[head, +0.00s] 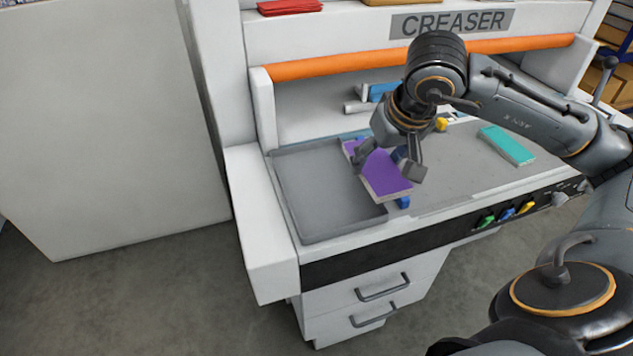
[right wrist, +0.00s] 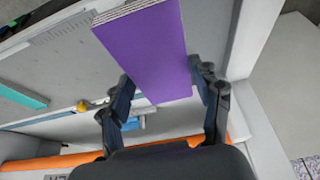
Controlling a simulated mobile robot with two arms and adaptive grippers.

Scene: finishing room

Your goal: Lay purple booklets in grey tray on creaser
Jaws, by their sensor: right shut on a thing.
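A purple booklet (head: 383,174) is held by my right gripper (head: 392,164) over the creaser bed, at the right edge of the grey tray (head: 315,195). In the right wrist view the purple booklet (right wrist: 146,52) sits between the two fingers of my right gripper (right wrist: 165,98). The grey tray looks empty and lies at the left end of the creaser (head: 453,22). Whether the booklet touches the tray rim, I cannot tell. My left gripper is not in view.
A teal booklet (head: 507,144) lies on the bed to the right. A blue item (head: 381,91) and a small yellow knob (head: 440,124) are behind the gripper. An orange roller (head: 330,65) spans the back. A red stack (head: 290,6) sits on top.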

